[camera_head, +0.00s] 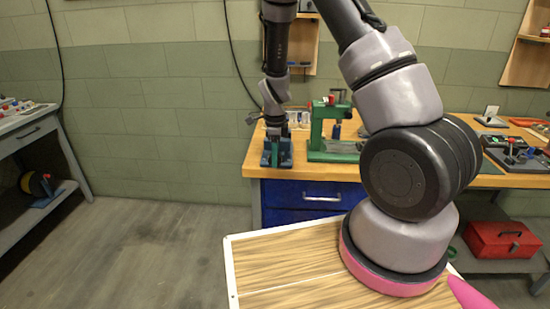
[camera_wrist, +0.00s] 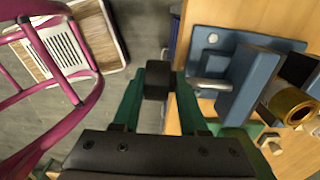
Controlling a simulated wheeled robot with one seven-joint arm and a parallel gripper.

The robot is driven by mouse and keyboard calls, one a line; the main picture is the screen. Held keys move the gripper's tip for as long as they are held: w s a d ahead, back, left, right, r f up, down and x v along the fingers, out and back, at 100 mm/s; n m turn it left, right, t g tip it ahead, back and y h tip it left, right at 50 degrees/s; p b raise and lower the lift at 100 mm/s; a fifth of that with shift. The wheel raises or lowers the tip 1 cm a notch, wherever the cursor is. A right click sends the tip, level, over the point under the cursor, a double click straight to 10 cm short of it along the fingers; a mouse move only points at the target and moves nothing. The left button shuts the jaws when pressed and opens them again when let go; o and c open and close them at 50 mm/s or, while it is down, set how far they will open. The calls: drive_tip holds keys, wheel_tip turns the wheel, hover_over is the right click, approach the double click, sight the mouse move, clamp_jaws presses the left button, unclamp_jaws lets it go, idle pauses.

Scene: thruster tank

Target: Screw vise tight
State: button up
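The blue vise (camera_head: 268,154) stands at the left end of the wooden workbench. In the wrist view, its blue jaws and body (camera_wrist: 238,80) are right of my fingers, with a metal bar (camera_wrist: 208,88) between them. My gripper (camera_head: 276,128) points down just above the vise in the head view. In the wrist view, my gripper (camera_wrist: 157,85) has two green fingers, with a dark block (camera_wrist: 157,78) between their tips. Whether this block is part of the vise's screw or finger pads, and whether the fingers press on it, is unclear.
A green press-like tool (camera_head: 333,135) stands on the workbench (camera_head: 262,171) close right of the vise. In the wrist view, a brass-coloured cylinder (camera_wrist: 287,102) sits beyond the vise. A red toolbox (camera_head: 502,240) is on a lower shelf. Floor (camera_head: 150,250) is open at left.

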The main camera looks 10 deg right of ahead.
drive_tip(key=shift+s+f+y, duration=0.1)
drive_tip(key=shift+s+y, duration=0.25)
drive_tip(key=shift+y, duration=0.15)
clamp_jaws()
